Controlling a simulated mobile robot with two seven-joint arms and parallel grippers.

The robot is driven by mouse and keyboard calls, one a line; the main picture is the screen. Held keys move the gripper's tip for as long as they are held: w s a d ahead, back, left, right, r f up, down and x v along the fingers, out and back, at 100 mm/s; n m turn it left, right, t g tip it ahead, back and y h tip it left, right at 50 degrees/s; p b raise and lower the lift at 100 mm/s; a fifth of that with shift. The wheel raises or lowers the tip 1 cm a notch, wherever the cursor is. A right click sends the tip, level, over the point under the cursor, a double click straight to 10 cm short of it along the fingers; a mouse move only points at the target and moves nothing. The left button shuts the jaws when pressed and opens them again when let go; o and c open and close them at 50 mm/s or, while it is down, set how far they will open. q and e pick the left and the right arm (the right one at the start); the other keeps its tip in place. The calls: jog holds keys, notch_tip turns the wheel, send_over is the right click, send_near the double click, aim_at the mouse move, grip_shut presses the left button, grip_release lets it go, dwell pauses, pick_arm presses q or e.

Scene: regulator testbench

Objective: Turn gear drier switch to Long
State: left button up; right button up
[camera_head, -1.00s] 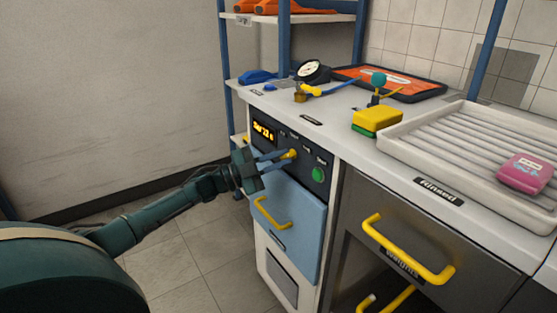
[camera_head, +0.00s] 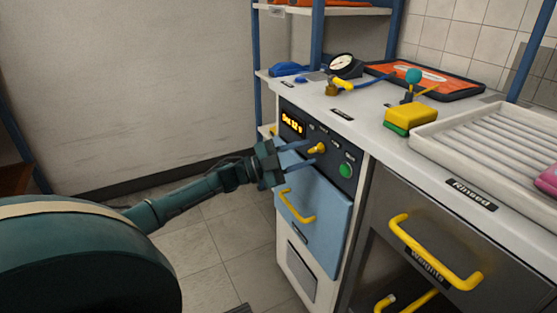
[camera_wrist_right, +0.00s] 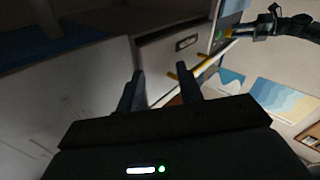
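The gear drier's dark control panel (camera_head: 330,158) is on the front of the bench, with a lit orange display (camera_head: 293,122) too small to read surely. The yellow switch knob (camera_head: 318,148) sits on it between small labels I cannot read. A green button (camera_head: 346,170) is to its right. My left gripper (camera_head: 311,151) is open, its two blue fingers apart above and below the knob; I cannot tell whether they touch it. My right gripper (camera_wrist_right: 160,92) is open and empty in the right wrist view, and out of the head view.
Below the panel is a blue door with a yellow handle (camera_head: 297,207). To the right is a grey drawer with a yellow handle (camera_head: 432,252). On the bench are a yellow-green sponge (camera_head: 410,118), a white ribbed tray (camera_head: 470,145) and a gauge (camera_head: 345,66).

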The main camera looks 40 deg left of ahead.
pick_arm(q)
jog(key=p+v, duration=0.1)
jog(key=v, duration=1.1)
pick_arm(e)
jog(key=shift+d+f+m+g+h, duration=0.1)
jog(key=shift+d+m+g+h, duration=0.25)
jog(key=shift+m+g+h, duration=0.2)
pick_arm(q)
jog(key=shift+r, duration=0.1)
pick_arm(e)
jog(key=shift+w, duration=0.1)
